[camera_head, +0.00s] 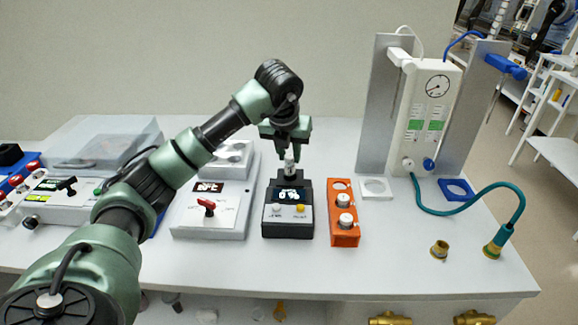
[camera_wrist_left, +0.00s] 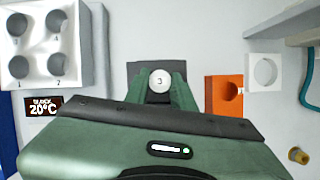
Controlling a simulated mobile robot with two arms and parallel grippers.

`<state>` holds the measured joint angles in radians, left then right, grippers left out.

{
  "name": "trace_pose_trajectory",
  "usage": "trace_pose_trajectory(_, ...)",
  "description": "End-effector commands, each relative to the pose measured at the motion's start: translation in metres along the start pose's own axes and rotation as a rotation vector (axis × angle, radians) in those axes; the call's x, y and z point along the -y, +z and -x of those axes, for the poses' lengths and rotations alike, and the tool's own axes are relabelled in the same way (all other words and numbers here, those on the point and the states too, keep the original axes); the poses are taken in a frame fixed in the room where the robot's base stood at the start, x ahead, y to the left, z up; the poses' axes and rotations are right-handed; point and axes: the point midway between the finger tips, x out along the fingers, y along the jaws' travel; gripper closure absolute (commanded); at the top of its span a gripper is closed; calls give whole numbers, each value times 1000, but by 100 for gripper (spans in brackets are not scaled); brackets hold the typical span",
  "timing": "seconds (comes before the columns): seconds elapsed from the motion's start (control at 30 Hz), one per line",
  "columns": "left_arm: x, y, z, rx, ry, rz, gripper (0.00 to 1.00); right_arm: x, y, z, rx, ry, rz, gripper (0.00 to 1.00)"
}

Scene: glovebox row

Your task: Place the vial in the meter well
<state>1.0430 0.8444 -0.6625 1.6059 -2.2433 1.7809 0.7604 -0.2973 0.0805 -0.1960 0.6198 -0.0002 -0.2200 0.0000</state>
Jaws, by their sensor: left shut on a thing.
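The vial (camera_head: 289,163) is a small light cylinder held upright in my left gripper (camera_head: 289,153). Its white cap (camera_wrist_left: 160,81), marked 3, shows between the fingers in the left wrist view. The gripper is shut on it, directly above the back part of the black meter (camera_head: 289,220). The vial's lower end is at the meter's well; how deep it sits I cannot tell. The meter has a lit display and two buttons at its front. In the left wrist view, the gripper body hides most of the meter (camera_wrist_left: 135,70). My right gripper is not in view.
An orange rack (camera_head: 345,236) with white-capped vials stands just right of the meter. A grey block heater (camera_head: 212,222) with a red knob stands left. A tall gauge panel (camera_head: 433,110) and teal hose (camera_head: 452,212) are at the right. The front table strip is clear.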

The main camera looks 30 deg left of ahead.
Motion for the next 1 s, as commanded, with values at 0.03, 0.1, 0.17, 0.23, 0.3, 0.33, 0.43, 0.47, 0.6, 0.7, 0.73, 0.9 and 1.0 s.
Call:
trace_pose_trajectory(0.03, 0, -2, -3, 0, 1, 0, 100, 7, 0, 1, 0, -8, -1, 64)
trace_pose_trajectory(0.1, 0, -3, -7, 0, 1, 0, 100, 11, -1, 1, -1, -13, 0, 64)
trace_pose_trajectory(0.17, 0, -5, -11, 0, 1, 0, 100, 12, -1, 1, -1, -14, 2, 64)
trace_pose_trajectory(0.23, 0, -8, -19, -2, 2, -1, 100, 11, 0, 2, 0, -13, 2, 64)
trace_pose_trajectory(0.3, 0, -13, -29, -3, 1, -1, 100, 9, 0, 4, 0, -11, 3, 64)
trace_pose_trajectory(0.33, 0, -15, -33, -3, 2, -1, 100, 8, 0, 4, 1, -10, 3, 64)
trace_pose_trajectory(0.43, 0, -17, -40, 0, 1, -1, 100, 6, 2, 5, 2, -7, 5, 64)
trace_pose_trajectory(0.47, 0, -17, -41, 1, 1, -1, 100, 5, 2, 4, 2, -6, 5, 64)
trace_pose_trajectory(0.6, 0, -17, -40, 2, 0, -1, 100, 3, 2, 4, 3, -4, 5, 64)
trace_pose_trajectory(0.7, 0, -17, -42, 1, 0, -1, 100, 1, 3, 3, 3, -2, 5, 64)
trace_pose_trajectory(0.73, 0, -18, -43, 1, 1, -1, 100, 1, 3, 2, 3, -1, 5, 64)
trace_pose_trajectory(0.9, 0, -18, -43, 1, 1, -1, 54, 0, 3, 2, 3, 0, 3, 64)
trace_pose_trajectory(1.0, 0, -18, -43, 1, 0, -1, 54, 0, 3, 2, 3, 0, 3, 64)
